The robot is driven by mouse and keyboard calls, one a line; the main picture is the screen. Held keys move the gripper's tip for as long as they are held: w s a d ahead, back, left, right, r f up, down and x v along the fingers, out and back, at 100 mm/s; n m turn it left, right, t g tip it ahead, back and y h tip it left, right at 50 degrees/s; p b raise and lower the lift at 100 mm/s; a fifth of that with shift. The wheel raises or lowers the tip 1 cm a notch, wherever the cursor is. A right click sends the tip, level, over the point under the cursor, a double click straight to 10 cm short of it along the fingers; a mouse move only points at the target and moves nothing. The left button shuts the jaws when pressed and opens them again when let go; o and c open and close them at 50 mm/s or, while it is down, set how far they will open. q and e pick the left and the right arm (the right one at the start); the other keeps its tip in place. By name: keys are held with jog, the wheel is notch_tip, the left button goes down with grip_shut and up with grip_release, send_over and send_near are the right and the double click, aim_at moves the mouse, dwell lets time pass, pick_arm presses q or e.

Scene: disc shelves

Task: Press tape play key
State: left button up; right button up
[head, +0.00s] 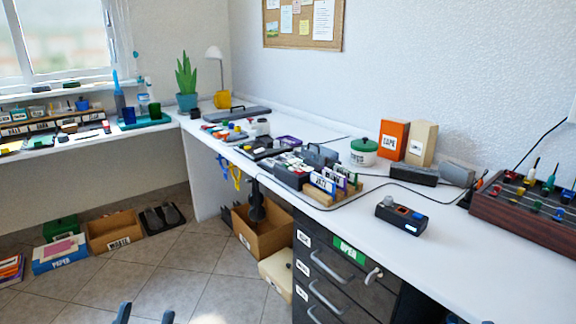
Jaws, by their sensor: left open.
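I cannot tell for sure which device is the tape player. A small dark box (402,215) with an orange spot, a grey knob and a blue spot on top lies alone on the white desk, right of the middle. A dark grey device with a handle (319,154) stands farther back, among small items; its keys are too small to make out. My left gripper (145,315) shows only as two fingertips at the bottom edge, apart and empty, far from both. Two small tips at the bottom right may be my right gripper (470,321), mostly cut off.
A wooden rack of labelled cards (328,192) stands left of the small box. A cable runs across the desk behind it. An orange box (393,139), a tan box (421,143) and a brown knobbed console (527,212) stand farther right. Drawers are below. The front right desk is clear.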

pick_arm(q)
grip_shut()
dwell(1.4)
jog(key=shift+w+r, duration=0.1)
dwell(0.4)
